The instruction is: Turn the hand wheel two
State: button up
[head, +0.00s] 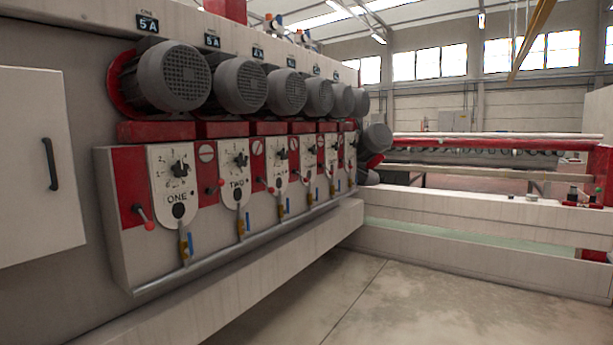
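The hand wheel two is a small dark knob (240,159) on the white dial plate marked TWO (233,175). This plate is second from the left in a row on the glass edger's front. The plate marked ONE (173,190), with a similar dark knob (180,169), is to its left. A lever with a red ball end (221,183) sits just left of plate TWO. My gripper does not show in this view, and nothing is seen touching the knob.
Several grey motors (172,77) stick out above the panels. A pipe with blue-handled valves (247,222) and a long ledge (250,262) run below them. A cabinet door (30,160) stands at left. The concrete floor (400,300) is clear.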

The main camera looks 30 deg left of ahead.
aim_at(241, 160)
jog(key=i+l+u, duration=0.1)
jog(key=i+u, duration=0.3)
jog(key=i, duration=0.15)
jog(key=i+l+u, duration=0.35)
jog(key=i, duration=0.15)
jog(key=i+l+u, duration=0.85)
jog(key=u, duration=0.3)
jog(key=i+l+u, duration=0.15)
jog(key=l+u, duration=0.6)
jog(key=i+l+u, duration=0.1)
jog(key=l+u, duration=0.25)
jog(key=l, duration=0.2)
jog(key=l+u, duration=0.25)
jog(key=l, duration=0.2)
jog(key=k+l+u, duration=0.2)
jog(key=l, duration=0.25)
jog(key=i+l, duration=0.05)
jog(key=i, duration=0.05)
